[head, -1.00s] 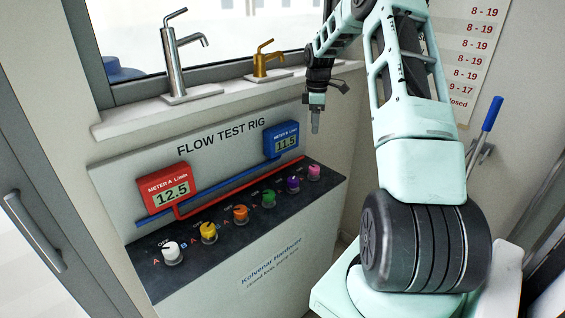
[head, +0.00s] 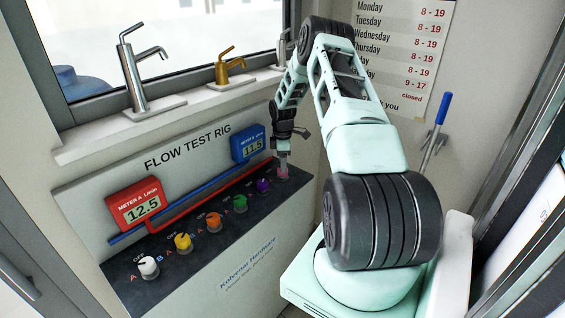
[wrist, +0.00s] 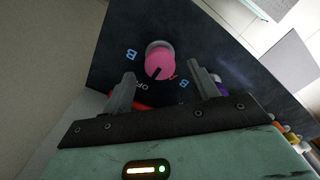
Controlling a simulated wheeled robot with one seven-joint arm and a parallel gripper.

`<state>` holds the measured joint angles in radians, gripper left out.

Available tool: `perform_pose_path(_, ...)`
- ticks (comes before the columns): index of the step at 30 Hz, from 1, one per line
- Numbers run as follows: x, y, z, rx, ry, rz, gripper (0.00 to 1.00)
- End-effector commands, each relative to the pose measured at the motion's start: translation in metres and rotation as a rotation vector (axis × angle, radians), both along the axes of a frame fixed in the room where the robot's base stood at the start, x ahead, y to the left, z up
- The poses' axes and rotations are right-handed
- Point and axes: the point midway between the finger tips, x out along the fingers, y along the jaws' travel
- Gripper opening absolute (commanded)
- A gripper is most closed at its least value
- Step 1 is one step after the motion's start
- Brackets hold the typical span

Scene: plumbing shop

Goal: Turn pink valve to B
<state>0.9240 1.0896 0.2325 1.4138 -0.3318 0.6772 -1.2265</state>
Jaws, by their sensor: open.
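The pink valve (wrist: 160,62) is a round knob on the dark panel top, the farthest right of the row in the head view, where my gripper (head: 283,160) is right over it and partly hides it. In the wrist view its dark pointer mark faces down toward the OFF label (wrist: 146,88). A blue B (wrist: 130,55) is printed to its left and a red A to its lower right. My gripper (wrist: 161,70) is open, with one finger on each side of the knob's near edge. I cannot tell whether the fingers touch it.
The purple valve (head: 262,186) is close beside the pink one, and the green valve (head: 240,203) and others continue left. Blue meter B (head: 249,146) reads 11.5, and red meter A (head: 140,205) reads 12.5. Pipes (head: 195,200) run behind the knobs.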

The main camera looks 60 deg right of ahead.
Motion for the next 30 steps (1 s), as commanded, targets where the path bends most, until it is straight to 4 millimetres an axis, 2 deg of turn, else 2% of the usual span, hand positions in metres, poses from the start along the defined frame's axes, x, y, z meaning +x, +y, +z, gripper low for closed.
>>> perform_pose_path(6, 0.0, 0.0, -0.019, 0.0, 0.0, 0.0, 0.59)
perform_pose_path(16, 0.0, 0.0, -0.023, -0.001, -0.001, 0.0, 0.59)
perform_pose_path(17, 0.0, 0.0, -0.023, -0.001, -0.001, 0.0, 0.54)
perform_pose_path(21, 0.0, 0.0, -0.023, -0.001, -0.001, 0.0, 0.15)
perform_pose_path(30, 0.001, 0.0, -0.024, -0.001, -0.001, -0.018, 0.14)
